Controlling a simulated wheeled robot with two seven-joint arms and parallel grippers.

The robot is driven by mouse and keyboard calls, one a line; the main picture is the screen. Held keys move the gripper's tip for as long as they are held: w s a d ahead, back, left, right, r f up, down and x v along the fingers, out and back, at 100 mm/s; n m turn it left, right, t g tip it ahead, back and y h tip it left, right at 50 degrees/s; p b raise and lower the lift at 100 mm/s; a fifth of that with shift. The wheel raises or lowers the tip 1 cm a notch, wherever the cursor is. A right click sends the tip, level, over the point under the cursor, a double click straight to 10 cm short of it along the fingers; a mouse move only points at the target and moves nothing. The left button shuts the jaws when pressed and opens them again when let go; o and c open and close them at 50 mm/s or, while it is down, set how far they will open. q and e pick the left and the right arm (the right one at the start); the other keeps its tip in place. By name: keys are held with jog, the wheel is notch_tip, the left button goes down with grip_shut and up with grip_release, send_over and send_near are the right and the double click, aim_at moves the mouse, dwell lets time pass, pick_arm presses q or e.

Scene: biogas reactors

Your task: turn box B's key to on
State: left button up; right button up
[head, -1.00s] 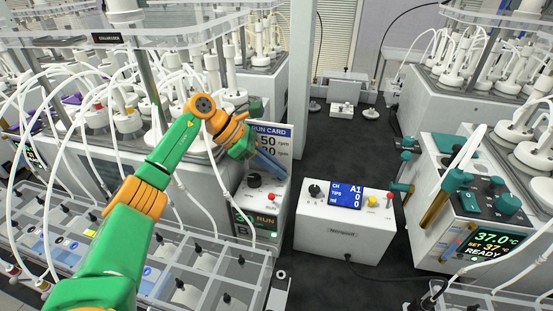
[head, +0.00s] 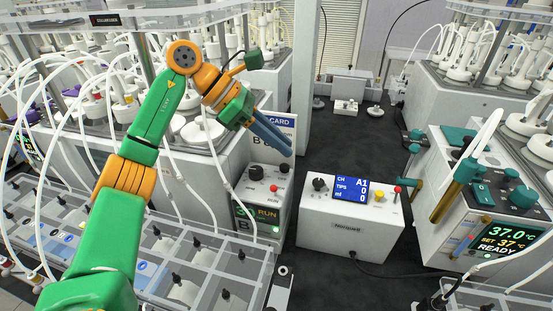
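Box B (head: 240,200) is the light grey unit left of centre, with a dark display reading RUN and a letter B. Its sloped top carries a black knob (head: 256,173) and a red button (head: 274,188). I cannot make out a separate key or its position. My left gripper (head: 279,143) is above and behind these controls, apart from them, its blue-grey fingers pointing down to the right in front of the run card (head: 284,124). Nothing shows held, but the finger gap is unclear. My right gripper is out of view.
A white Norquad box (head: 345,233) with a blue screen stands to the right of box B. A grey unit with teal fittings (head: 495,225) reads 37.0 °C at far right. Clear racks (head: 185,265) and looping tubes crowd the left. Dark bench is free behind the white box.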

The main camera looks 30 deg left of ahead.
pick_arm(q)
jog(key=s+d+r+b, duration=0.3)
jog(key=s+d+r, duration=0.1)
jog(key=s, duration=0.5)
jog(key=shift+s+d+r, duration=0.2)
jog(key=shift+d+r, duration=0.05)
jog(key=shift+r, duration=0.55)
